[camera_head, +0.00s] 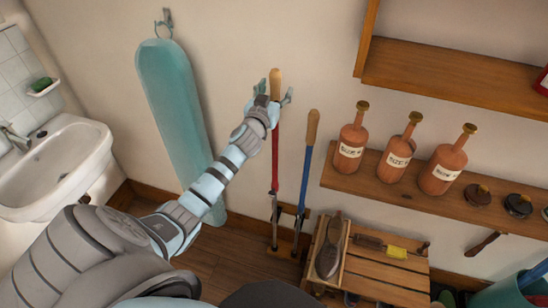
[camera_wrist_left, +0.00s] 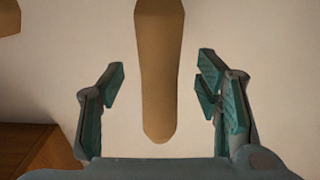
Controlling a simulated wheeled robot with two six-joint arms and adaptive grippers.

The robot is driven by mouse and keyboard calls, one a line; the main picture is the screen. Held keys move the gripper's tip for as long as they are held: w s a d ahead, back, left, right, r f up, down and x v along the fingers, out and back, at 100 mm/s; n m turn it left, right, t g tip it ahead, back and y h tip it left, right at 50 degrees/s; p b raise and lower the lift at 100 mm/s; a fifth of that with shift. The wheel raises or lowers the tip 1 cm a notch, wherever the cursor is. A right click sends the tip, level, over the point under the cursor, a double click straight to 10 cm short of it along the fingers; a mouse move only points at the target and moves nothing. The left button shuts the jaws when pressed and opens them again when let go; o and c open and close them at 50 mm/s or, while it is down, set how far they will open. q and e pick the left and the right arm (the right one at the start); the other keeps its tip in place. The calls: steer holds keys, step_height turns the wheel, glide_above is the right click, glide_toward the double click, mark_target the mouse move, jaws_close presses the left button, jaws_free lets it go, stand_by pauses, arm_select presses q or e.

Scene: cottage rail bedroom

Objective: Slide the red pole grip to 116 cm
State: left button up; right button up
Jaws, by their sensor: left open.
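The red pole (camera_head: 275,150) stands upright near the wall, with a tan wooden grip (camera_head: 275,80) at its top and a thinner dark shaft below. My left gripper (camera_head: 275,96) is at the height of the grip. In the left wrist view the tan grip (camera_wrist_left: 158,110) lies between the spread fingers of my left gripper (camera_wrist_left: 162,75), with a gap on both sides. Whether any length scale is on the pole is too small to tell. My right gripper is not in view.
A blue pole (camera_head: 305,175) with a tan grip stands close on the right. A teal ironing board (camera_head: 170,85) hangs at the left. A shelf (camera_head: 380,195) with several brown bottles is to the right. A slatted wooden bench (camera_head: 375,270) stands below.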

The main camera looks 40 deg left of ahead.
arm_select(q)
steer(key=v, duration=0.9)
steer(key=shift+s, duration=0.3)
steer(key=shift+d, duration=0.1)
